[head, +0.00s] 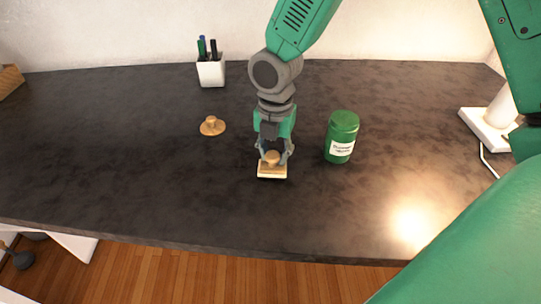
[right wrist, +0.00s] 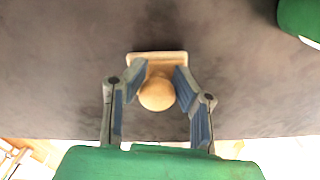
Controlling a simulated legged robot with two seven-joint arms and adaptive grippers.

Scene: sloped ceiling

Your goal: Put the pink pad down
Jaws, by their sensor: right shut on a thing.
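My right gripper (head: 273,154) points down over the middle of the dark table. It is shut on the round knob of a small rectangular wooden block (head: 272,172) with a pale lower edge. In the right wrist view the two fingers (right wrist: 158,88) stand on either side of the knob, and the block (right wrist: 157,57) shows beyond it. No pink surface shows on the block; its underside is hidden. The block is on or just above the table; I cannot tell which. My left gripper is not in view.
A green labelled jar (head: 342,137) stands close to the right of my gripper. A round wooden piece with a knob (head: 212,127) lies to the left. A white pen cup (head: 211,72) stands at the back. The dark table (head: 130,170) is clear at front left.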

